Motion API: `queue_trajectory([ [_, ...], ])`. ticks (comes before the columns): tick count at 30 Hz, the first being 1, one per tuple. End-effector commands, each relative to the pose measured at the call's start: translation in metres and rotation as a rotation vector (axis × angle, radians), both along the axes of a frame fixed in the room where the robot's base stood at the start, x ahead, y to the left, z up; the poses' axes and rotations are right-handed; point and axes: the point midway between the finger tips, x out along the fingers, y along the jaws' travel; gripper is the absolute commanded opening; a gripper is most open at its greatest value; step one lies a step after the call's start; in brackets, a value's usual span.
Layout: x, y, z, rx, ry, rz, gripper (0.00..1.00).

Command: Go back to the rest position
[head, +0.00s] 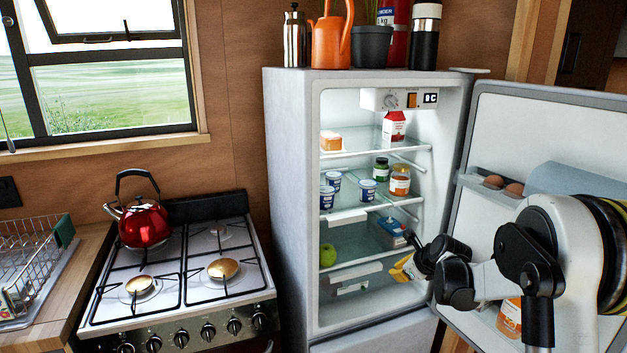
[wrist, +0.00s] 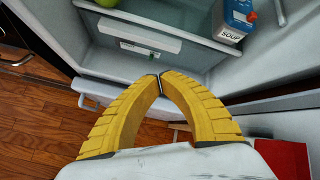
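My gripper (head: 404,268) is at the open fridge (head: 287,190), in front of the lower part of its opening, between the cabinet and the open door (head: 540,120). In the wrist view its two yellow ribbed fingers (wrist: 160,80) curve together and meet at the tips. Nothing shows between them. My arm comes in from the right and hides part of the door and its shelves.
The fridge shelves hold a soup carton (wrist: 236,20), a green apple (head: 328,255), several jars and cups. The stove (head: 170,270) with a red kettle (head: 143,223) stands left of the fridge. Items stand on the fridge top. Wooden floor (wrist: 40,110) shows at left in the wrist view.

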Motion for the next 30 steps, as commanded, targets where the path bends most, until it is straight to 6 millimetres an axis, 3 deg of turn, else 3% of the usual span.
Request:
queue_trajectory([
  [1, -0.018, 0.010, 0.024, -0.082, -0.012, 0.079, 0.00],
  [6, -0.081, 0.037, 0.085, -0.390, -0.056, 0.384, 0.00],
  [13, -0.184, 0.064, 0.137, -0.793, -0.109, 0.813, 0.00],
  [18, -0.265, 0.078, 0.150, -1.080, -0.142, 1.142, 0.00],
  [24, -0.350, 0.083, 0.140, -1.380, -0.171, 1.516, 0.00],
  [30, -0.395, 0.083, 0.124, -1.557, -0.187, 1.754, 0.00],
])
